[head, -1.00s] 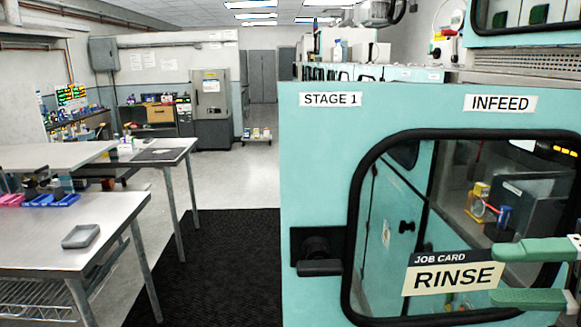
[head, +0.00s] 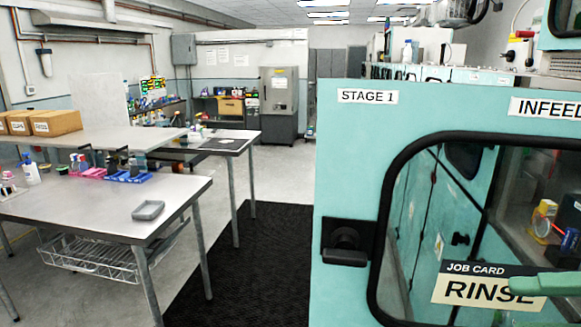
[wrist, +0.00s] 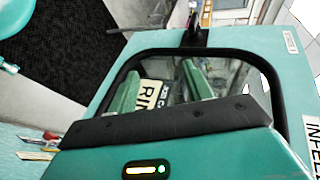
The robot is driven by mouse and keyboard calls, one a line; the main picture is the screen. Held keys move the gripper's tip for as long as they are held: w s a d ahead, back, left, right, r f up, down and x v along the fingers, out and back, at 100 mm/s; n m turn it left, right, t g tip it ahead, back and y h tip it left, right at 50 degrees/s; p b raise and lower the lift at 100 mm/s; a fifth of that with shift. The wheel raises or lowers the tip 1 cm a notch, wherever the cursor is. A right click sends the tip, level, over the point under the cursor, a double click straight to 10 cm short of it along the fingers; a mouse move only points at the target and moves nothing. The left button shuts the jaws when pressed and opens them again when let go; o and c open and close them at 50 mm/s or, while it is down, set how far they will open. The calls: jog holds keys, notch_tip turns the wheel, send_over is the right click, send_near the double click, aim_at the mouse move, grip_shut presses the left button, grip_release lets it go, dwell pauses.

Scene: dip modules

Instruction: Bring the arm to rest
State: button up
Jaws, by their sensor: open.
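My gripper (wrist: 163,78) is open, its two green fingers spread in front of the machine door's window. In the head view only part of a green finger shows at the lower right edge. The job card (head: 470,290), marked RINSE, is on the window and the finger overlaps its right part. In the wrist view the job card (wrist: 153,95) shows between the fingers, and nothing is seen gripped. I cannot tell how far the fingers are from the glass.
The teal machine front (head: 345,170) with a black door handle (head: 345,243) fills the right. A grey table (head: 90,215) with a small grey tray (head: 148,210) stands at left. A black mat (head: 262,255) lies on open floor between them.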

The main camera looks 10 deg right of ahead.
jog(key=w+a+f+n+g+h, duration=0.2)
jog(key=w+a+f+n+h, duration=0.2)
jog(key=a+f, duration=0.5)
jog(key=w+a+f+n+g+h, duration=0.2)
jog(key=w+a+f+n+h, duration=0.2)
jog(key=w+a+f, duration=0.4)
notch_tip(320, 180, down, 2)
jog(key=shift+w+a+f+h, duration=0.15)
jog(key=shift+w+a+h, duration=0.2)
jog(key=shift+w+h, duration=0.25)
